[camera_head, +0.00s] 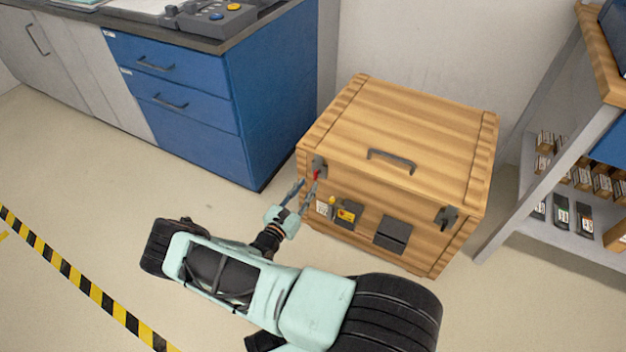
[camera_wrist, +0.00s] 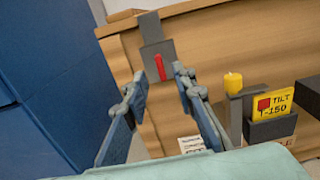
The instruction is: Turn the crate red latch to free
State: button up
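The wooden crate (camera_head: 415,120) stands on the floor against the wall, its lid down. Its red latch (camera_head: 317,174) is on a dark plate at the front's upper left. In the wrist view the red latch (camera_wrist: 160,67) stands nearly upright, slightly tilted, on the grey plate (camera_wrist: 158,50). My gripper (camera_head: 308,185) is just in front of the latch. In the wrist view its two fingers (camera_wrist: 160,88) are apart, one on each side below the latch, with nothing seen between them. Whether a finger touches the latch, I cannot tell.
A second dark latch (camera_head: 446,217) is at the crate's front right. A yellow knob (camera_wrist: 233,82) and a yellow TILT label (camera_wrist: 272,104) sit right of my fingers. A blue drawer cabinet (camera_head: 200,95) stands close left; a shelf (camera_head: 560,215) stands right.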

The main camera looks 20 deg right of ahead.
aim_at(314, 176)
jog(key=x, duration=0.5)
jog(key=shift+b, duration=0.4)
grip_shut()
